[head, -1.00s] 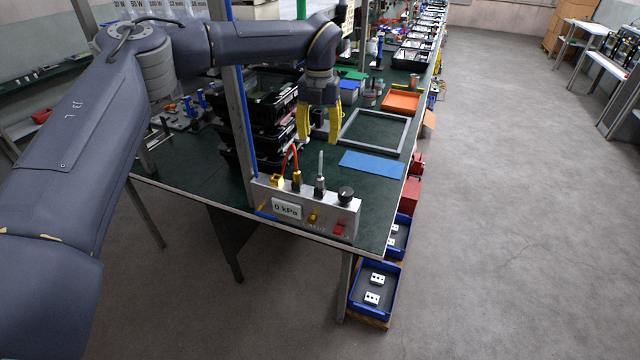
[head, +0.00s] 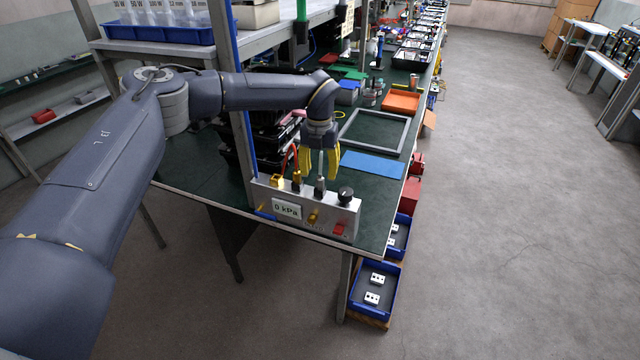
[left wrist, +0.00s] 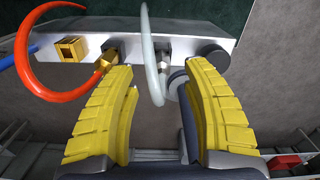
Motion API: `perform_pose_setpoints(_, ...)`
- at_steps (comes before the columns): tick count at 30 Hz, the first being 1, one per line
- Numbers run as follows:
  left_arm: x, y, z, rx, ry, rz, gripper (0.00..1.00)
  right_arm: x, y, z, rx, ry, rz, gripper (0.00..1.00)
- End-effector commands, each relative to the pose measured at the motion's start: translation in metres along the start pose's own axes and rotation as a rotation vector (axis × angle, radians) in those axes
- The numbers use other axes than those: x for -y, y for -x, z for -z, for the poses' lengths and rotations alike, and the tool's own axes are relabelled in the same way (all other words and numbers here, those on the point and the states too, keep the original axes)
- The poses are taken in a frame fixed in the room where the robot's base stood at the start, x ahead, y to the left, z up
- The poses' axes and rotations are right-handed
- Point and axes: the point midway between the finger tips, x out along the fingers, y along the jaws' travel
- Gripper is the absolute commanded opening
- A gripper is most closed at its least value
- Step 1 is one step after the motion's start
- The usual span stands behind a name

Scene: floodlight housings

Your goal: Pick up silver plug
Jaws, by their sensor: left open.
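The silver plug (head: 320,187) stands upright on top of the grey metal box with the "0 kPa" display (head: 287,209), with a pale grey tube rising from it. It also shows in the left wrist view (left wrist: 164,48), where the tube curves down between my fingers. My left gripper (head: 319,172) is open, yellow fingers pointing down, above the plug with the tube between them. In the left wrist view my fingertips (left wrist: 160,72) sit either side of the tube. Nothing is gripped. My right gripper is not in view.
A brass plug (left wrist: 106,60) with an orange tube stands close left of the silver plug, near an empty brass socket (left wrist: 71,48). A black knob (head: 346,194) is to the right. A metal post (head: 240,130) rises behind the box; a blue mat (head: 371,164) lies beyond.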

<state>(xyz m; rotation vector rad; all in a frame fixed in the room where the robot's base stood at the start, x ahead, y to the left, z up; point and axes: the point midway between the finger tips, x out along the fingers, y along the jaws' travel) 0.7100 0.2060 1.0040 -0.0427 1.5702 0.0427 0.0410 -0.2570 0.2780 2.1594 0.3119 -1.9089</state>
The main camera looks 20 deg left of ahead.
Motion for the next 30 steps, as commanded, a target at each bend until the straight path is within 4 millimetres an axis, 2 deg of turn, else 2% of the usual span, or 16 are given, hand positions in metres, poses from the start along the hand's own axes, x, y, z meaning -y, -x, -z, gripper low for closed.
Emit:
perform_pose_setpoints(14,0.002,-0.048,0.001,-0.002,0.001,0.0,0.49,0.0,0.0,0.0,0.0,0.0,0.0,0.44)
perform_pose_setpoints(23,0.002,-0.05,0.001,0.0,0.0,0.0,0.49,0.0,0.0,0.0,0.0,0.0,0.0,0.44)
perform_pose_setpoints(30,0.002,-0.05,0.001,0.0,0.0,0.0,0.21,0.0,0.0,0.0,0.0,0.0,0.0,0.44)
